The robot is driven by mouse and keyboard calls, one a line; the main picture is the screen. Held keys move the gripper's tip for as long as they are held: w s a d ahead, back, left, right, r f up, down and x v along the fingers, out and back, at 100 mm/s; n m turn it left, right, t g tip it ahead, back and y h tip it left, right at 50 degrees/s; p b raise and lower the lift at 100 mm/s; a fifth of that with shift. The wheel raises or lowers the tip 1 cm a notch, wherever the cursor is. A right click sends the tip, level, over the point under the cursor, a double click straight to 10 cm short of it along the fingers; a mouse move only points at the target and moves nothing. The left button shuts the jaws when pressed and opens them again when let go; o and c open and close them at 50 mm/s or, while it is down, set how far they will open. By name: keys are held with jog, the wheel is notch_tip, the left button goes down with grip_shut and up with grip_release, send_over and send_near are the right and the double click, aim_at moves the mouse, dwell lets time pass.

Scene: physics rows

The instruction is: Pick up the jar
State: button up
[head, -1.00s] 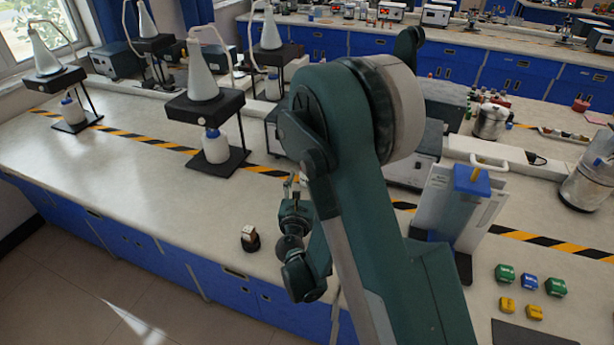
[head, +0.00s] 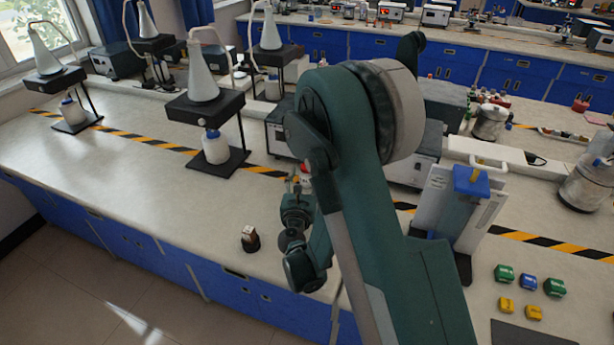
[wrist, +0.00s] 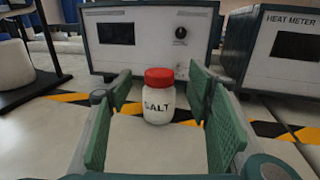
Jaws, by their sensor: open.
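The jar (wrist: 158,103) is white with a red lid and the word "SALT" on its side. It stands upright on the bench in the wrist view, between and beyond the open fingers of my gripper (wrist: 160,125). I see no finger touching it. In the head view, a small red part of the jar (head: 305,168) shows just past my gripper (head: 297,187), partly hidden by my arm.
A box-shaped instrument (wrist: 150,38) stands behind the jar, with a heat meter (wrist: 283,50) to its right. Striped tape (wrist: 70,97) crosses the bench. A dark stand with a white bottle (head: 215,148) is to the left.

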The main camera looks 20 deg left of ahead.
jog(key=shift+b+x, duration=0.6)
jog(key=shift+x, duration=1.95)
jog(key=c, duration=1.2)
